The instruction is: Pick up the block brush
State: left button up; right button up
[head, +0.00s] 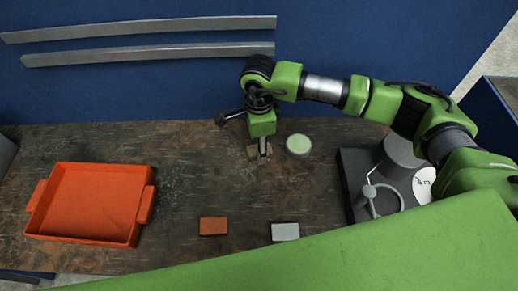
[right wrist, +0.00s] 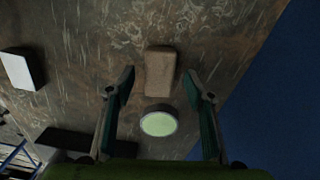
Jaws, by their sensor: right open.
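A brown block (right wrist: 160,72), which looks like the block brush, lies on the dark table. In the right wrist view it sits between the two fingertips of my right gripper (right wrist: 159,80), with a gap on each side. The gripper is open and holds nothing. In the head view my right gripper (head: 263,152) points down over the block (head: 252,152) and hides most of it. I cannot tell the exact height of the fingertips above the table. My left gripper is not in view.
A round pale-green-topped item (head: 298,144) stands close beside the gripper. A reddish-brown block (head: 213,226) and a white block (head: 285,231) lie nearer. An orange tray (head: 90,202) is at left, a microscope (head: 388,182) at right. A blue wall (head: 120,90) rises behind.

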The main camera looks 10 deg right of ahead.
notch_tip(320, 180, down, 2)
jog(key=shift+s+f+p, duration=0.1)
jog(key=shift+p, duration=0.25)
jog(key=shift+f, duration=0.5)
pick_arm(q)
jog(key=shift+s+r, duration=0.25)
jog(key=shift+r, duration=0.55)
pick_arm(e)
jog(key=c, duration=1.2)
jog(key=shift+c, duration=0.2)
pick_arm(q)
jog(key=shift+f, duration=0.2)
pick_arm(e)
jog(key=shift+r, duration=0.2)
